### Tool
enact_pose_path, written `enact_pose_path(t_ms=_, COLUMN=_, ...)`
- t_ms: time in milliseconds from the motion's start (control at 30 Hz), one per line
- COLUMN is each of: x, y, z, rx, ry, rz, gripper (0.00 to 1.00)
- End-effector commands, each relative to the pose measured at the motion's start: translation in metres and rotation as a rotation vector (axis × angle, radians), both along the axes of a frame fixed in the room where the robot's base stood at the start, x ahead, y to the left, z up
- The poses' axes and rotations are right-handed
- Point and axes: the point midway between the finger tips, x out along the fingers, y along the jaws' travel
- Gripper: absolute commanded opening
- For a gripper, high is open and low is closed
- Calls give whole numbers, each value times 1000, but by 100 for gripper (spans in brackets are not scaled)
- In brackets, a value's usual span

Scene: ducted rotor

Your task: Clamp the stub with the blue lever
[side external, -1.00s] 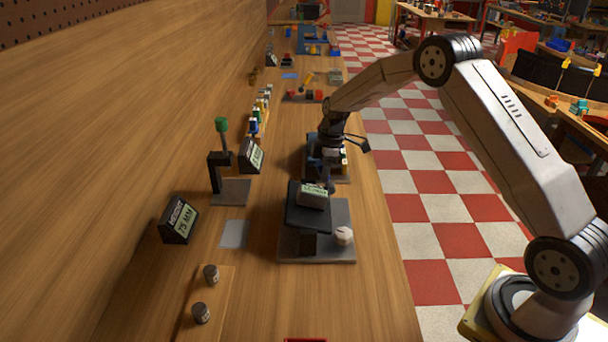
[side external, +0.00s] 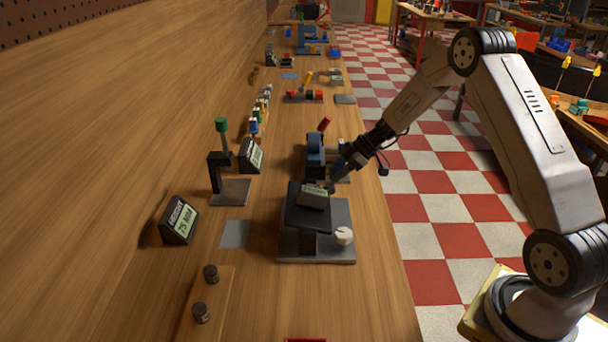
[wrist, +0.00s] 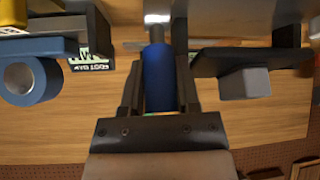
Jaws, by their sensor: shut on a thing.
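In the wrist view my gripper (wrist: 158,98) is shut on the blue lever (wrist: 158,72), a blue cylindrical grip on a grey metal rod, with one finger on each side. In the side view my gripper (side external: 338,178) reaches down to the left, close behind the black stand with the display; its fingertips and the blue lever are hard to make out there. A blue clamp body (side external: 315,150) with a red handle (side external: 324,124) stands just left of and behind my gripper. A blue ring (wrist: 20,80) with a grey metal centre shows at left in the wrist view. I cannot identify the stub for sure.
A black stand with a tilted display (side external: 313,198) and a white knob (side external: 344,236) is close in front of my gripper. A green-topped post (side external: 221,125) stands to the left. A grey block (wrist: 245,82) is right of the lever in the wrist view.

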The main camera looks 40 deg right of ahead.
Motion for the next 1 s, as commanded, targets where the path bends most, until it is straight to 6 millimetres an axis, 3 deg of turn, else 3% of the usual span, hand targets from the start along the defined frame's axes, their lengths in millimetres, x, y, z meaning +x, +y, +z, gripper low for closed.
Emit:
enact_pose_path(t_ms=500, x=-10, y=-11, z=-6, rx=174, ry=-177, rz=-1, gripper=0)
enact_pose_path(t_ms=1000, x=-11, y=-12, z=-7, rx=192, ry=-194, rz=-1, gripper=0)
